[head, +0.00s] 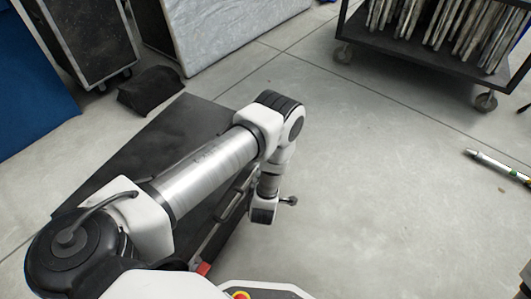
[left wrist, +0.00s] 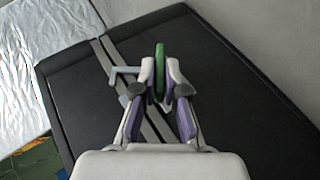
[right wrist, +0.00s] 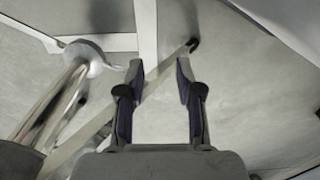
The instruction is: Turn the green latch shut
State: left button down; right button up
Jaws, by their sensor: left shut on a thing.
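The green latch (left wrist: 159,57) stands as a narrow upright disc edge between the fingertips of my left gripper (left wrist: 160,76) in the left wrist view. The fingers are closed on it from both sides. It sits over a black case (left wrist: 90,95) with a grey metal strip along it, which also shows as a dark case (head: 170,130) under my left arm in the head view. The latch is hidden in the head view. My right gripper (right wrist: 160,72) is open and empty in the right wrist view, with its fingers apart.
A small red piece (head: 203,268) shows at the case's near end. A black wheeled cart (head: 430,55) stands at the back right. A silvery wrapped box (head: 225,35) and a black trolley case (head: 85,40) stand behind. The floor on the right is mostly clear.

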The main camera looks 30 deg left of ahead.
pick_arm(q)
jog(key=t, duration=0.1)
jog(key=n+t+y, duration=0.1)
jog(key=t, duration=0.1)
jog(key=shift+s+f, duration=0.15)
jog(key=shift+f, duration=0.2)
jog(key=shift+f+n+t+y+b, duration=0.15)
jog(key=shift+n+t+y+b, duration=0.4)
jog(key=shift+t, duration=0.95)
jog(key=shift+a, duration=0.1)
jog(key=c, duration=1.2)
grip_release()
jog(key=shift+c, duration=0.2)
jog(key=v, duration=0.7)
jog(key=shift+s, duration=0.2)
